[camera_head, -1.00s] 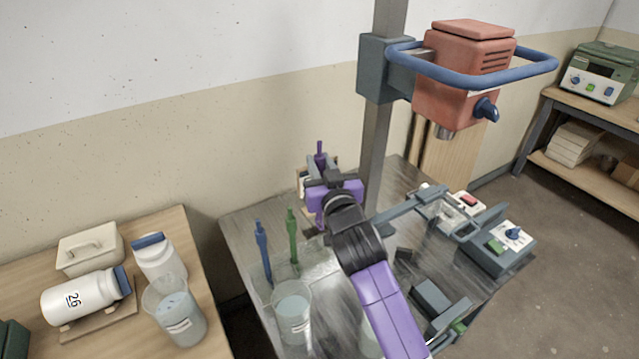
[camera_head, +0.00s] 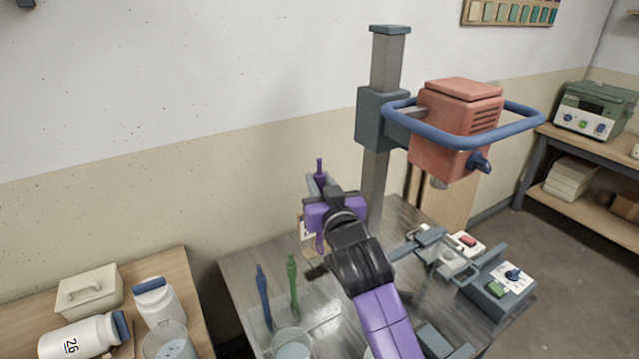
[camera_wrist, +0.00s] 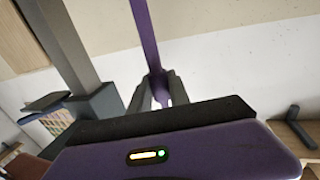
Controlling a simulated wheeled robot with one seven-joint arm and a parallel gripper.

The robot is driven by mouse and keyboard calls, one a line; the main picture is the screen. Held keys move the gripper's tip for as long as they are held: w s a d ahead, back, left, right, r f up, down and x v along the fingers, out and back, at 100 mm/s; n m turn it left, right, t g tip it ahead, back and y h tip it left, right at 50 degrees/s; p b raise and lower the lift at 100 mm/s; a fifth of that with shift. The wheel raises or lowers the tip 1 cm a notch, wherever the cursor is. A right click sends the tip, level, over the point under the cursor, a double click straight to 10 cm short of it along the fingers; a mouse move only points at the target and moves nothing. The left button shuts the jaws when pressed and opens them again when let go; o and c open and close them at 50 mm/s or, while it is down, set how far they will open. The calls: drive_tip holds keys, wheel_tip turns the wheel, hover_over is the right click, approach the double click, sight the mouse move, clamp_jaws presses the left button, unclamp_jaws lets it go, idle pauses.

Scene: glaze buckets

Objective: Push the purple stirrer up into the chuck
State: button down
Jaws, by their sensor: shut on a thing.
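The purple stirrer (camera_head: 319,172) stands roughly upright at my gripper (camera_head: 322,190), its thin top end rising above the jaws. In the wrist view the purple stirrer (camera_wrist: 146,35) runs up out of frame from between the fingers of my gripper (camera_wrist: 159,88), which are shut on it. The red mixer head (camera_head: 455,120) hangs on the post, up and to the right of the stirrer. The chuck (camera_head: 439,183) points down from its underside, with a gap to the stirrer.
A blue ring guard (camera_head: 465,140) surrounds the mixer head. The metal post (camera_head: 374,190) stands between stirrer and chuck in the picture. Blue (camera_head: 264,298) and green (camera_head: 293,285) stirrers stand at the table's left. A clamp (camera_head: 440,250) and control box (camera_head: 500,287) are at right.

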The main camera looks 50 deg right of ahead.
sight(320, 162)
drive_tip(key=shift+r+p, duration=2)
drive_tip(key=shift+r, duration=0.65)
